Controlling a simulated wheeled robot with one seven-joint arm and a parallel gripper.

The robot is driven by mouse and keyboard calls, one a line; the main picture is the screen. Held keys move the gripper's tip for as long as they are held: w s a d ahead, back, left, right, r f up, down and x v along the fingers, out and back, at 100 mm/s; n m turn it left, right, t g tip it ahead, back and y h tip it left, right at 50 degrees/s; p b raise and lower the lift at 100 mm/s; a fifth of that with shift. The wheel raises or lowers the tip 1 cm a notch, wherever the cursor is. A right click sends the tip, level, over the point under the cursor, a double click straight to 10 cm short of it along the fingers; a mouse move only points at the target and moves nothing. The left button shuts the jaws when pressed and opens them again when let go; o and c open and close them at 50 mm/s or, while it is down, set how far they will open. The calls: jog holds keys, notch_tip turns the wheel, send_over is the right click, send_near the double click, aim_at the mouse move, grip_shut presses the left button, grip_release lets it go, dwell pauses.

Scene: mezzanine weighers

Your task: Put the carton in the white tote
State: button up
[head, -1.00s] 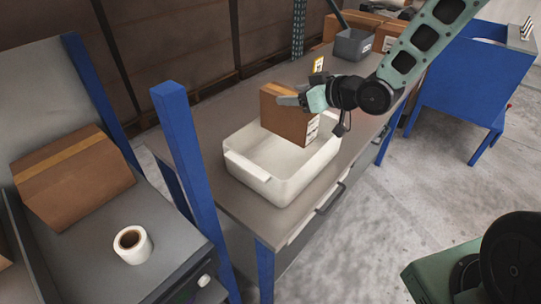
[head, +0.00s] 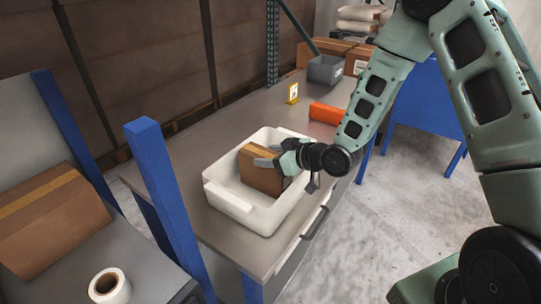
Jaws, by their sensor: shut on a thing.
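The carton (head: 259,178) is a brown cardboard box with a tan tape strip. My gripper (head: 268,157) is shut on the carton's upper part, reaching in from the right over the tote's edge. The carton's underside is hidden, so I cannot tell if it touches the tote floor. The tote stands on the grey workbench (head: 208,223).
A blue post (head: 168,190) stands close left of the tote. A larger carton (head: 48,222) and a white roll (head: 109,287) sit on the left bench.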

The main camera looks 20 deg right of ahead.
jog(key=o, duration=1.7)
jog(key=shift+f, duration=0.1)
jog(key=shift+c, duration=0.2)
